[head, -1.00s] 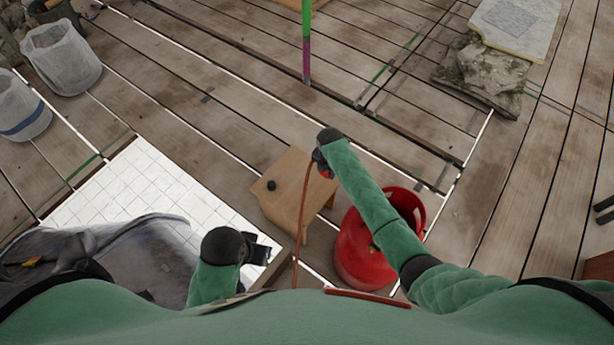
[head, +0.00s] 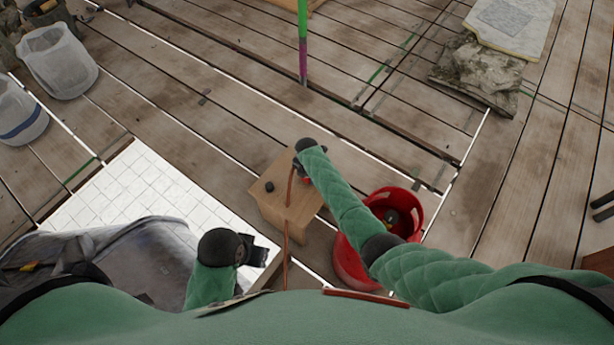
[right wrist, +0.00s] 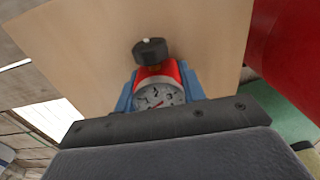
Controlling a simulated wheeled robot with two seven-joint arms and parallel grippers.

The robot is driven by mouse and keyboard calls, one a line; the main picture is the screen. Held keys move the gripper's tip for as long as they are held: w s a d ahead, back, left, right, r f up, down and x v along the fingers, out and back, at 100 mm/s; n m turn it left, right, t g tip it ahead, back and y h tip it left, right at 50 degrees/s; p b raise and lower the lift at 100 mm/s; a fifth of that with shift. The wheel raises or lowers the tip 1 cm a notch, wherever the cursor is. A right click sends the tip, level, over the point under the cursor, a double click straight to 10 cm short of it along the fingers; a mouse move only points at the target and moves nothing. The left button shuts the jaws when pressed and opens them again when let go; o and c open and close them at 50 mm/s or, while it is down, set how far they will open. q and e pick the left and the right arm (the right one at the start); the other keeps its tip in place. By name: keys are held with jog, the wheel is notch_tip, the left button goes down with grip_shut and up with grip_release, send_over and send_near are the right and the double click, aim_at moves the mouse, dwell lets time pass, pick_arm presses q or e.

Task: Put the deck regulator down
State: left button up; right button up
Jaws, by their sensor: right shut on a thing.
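The deck regulator (right wrist: 160,84), red with a round white gauge, sits between the blue fingers of my right gripper (right wrist: 160,100) in the right wrist view. A black knob shows just beyond the gauge. In the head view my right gripper (head: 302,172) is over the small wooden stool (head: 272,205), shut on the regulator, which shows only as a bit of red. An orange-brown hose (head: 287,235) hangs from it across the stool. I cannot tell whether the regulator touches the stool top. My left gripper (head: 262,250) is left of the stool, holding nothing that I can see.
A small black knob (head: 269,187) is on the stool's left part. A red gas cylinder (head: 352,262) stands right of the stool, partly under my right arm. White tiles (head: 125,190) lie to the left. The plank deck beyond the stool is mostly clear.

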jog(key=shift+f, duration=0.1)
jog(key=o, duration=1.2)
jog(key=shift+o, duration=0.5)
